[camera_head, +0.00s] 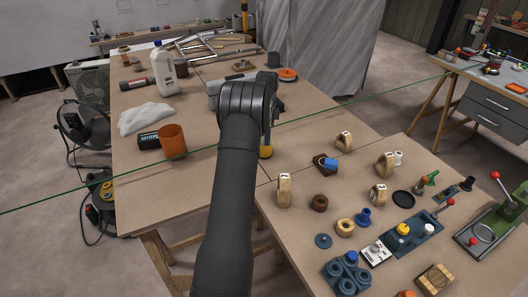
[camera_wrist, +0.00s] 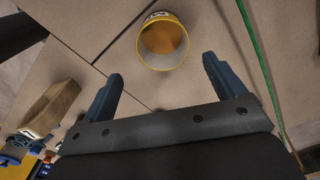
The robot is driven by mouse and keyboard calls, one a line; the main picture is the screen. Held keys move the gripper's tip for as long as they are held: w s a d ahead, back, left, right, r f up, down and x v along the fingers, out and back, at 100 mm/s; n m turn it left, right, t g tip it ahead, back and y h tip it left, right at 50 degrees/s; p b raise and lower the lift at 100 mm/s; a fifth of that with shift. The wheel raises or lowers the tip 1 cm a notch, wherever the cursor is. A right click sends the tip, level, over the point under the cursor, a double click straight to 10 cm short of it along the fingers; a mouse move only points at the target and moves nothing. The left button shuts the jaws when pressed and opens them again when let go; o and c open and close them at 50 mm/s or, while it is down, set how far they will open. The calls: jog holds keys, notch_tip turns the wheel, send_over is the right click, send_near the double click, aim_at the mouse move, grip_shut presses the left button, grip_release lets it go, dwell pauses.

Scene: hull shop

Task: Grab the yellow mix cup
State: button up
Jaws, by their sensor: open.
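An orange-brown cup (camera_head: 172,141) and a dark battery box (camera_head: 149,141) stand left of my arm. A wooden numbered ring (camera_head: 284,190) stands to the right; it seems to be the wooden block (camera_wrist: 50,108) in the wrist view. A thin green line crosses the scene. Bare tabletop surrounds the yellow cup.

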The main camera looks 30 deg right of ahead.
notch_tip(320, 180, down, 4)
jog(key=f, duration=0.2)
jog(key=w+f, duration=0.1)
jog(key=f, duration=0.2)
jog(key=shift+a, duration=0.2)
jog(key=c, duration=1.1)
